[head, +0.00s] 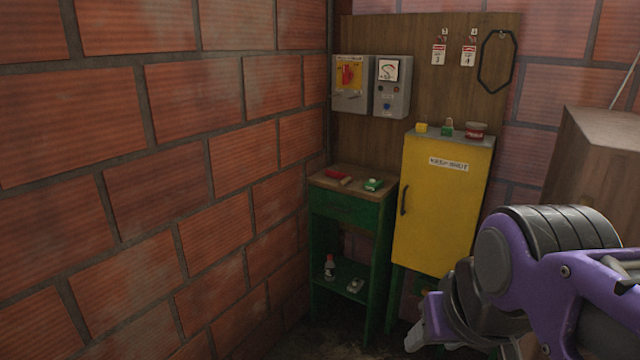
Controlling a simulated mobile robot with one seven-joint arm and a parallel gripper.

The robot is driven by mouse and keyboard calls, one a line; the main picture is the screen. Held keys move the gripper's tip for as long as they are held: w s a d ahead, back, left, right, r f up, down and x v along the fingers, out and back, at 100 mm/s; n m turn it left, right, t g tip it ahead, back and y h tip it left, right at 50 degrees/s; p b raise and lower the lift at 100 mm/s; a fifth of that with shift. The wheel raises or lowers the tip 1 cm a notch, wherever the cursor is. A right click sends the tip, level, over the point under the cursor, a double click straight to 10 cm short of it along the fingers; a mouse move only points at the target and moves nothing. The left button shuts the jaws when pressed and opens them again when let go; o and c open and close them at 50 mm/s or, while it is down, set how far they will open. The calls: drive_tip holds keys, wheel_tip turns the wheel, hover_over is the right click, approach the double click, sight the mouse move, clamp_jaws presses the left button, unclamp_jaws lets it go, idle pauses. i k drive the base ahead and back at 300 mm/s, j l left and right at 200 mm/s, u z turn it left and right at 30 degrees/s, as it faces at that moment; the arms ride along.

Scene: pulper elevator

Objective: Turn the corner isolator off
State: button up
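Two grey boxes hang side by side on a wooden board in the corner. The handle's exact position is too small to tell. The right grey box (391,87) has a small dial or gauge and a few small buttons. My gripper (420,338) is at the lower right, well below and in front of the boxes, partly hidden by my purple arm and cut by the frame edge. Its opening does not show clearly.
A green stand (345,215) with small items on top is below the boxes. A yellow cabinet (440,205) with small objects on top is to its right. Tags (468,55) and a black loop (497,62) hang on the board. A brick wall (130,190) bounds the left.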

sight(347, 75)
drive_tip(key=i+l+u, duration=0.1)
drive_tip(key=i, duration=1.05)
